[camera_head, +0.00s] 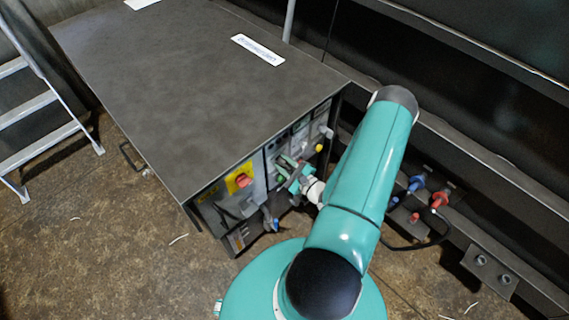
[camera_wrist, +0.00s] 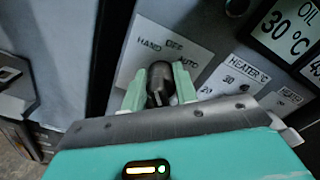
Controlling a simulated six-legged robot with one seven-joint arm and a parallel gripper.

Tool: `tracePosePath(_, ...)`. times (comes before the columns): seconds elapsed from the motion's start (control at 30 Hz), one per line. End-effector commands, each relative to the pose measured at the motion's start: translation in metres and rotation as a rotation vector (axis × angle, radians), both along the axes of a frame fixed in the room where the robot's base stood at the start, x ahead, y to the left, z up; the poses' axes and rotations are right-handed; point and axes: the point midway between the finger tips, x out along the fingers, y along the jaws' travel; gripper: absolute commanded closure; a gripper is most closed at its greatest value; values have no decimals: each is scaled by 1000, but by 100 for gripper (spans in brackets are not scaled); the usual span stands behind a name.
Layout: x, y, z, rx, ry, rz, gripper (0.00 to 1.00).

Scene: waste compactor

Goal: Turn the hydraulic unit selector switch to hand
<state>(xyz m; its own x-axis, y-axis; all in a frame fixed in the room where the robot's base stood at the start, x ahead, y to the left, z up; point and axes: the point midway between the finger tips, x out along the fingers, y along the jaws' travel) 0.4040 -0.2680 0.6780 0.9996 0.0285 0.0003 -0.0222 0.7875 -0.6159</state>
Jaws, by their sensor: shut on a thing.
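The selector switch (camera_wrist: 158,80) is a black knob on a pale plate marked HAND, OFF and AUTO (camera_wrist: 143,45), in the wrist view. My gripper (camera_wrist: 160,90) has its two pale green fingers on either side of the knob and is shut on it. The knob's tip points up toward the lettering between HAND and OFF; its exact setting is hard to tell. In the head view my gripper (camera_head: 290,178) is at the control panel on the cabinet's front, and it hides the switch there.
The dark cabinet (camera_head: 180,80) fills the upper left. Its panel carries a red knob on a yellow plate (camera_head: 240,180). An OIL 30 °C display (camera_wrist: 292,28) and HEATER label (camera_wrist: 235,80) are right of the switch. Red and blue hose fittings (camera_head: 438,200) are at right. Steps (camera_head: 35,115) stand left.

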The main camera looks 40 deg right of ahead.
Motion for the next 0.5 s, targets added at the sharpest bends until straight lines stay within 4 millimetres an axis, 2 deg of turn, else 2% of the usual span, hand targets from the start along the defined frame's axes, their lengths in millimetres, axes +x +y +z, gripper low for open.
tracePosePath(0.2, -1, 0, -1, -95, 1, 0, 94)
tracePosePath(0.5, -1, 0, -1, -137, 0, 0, 94)
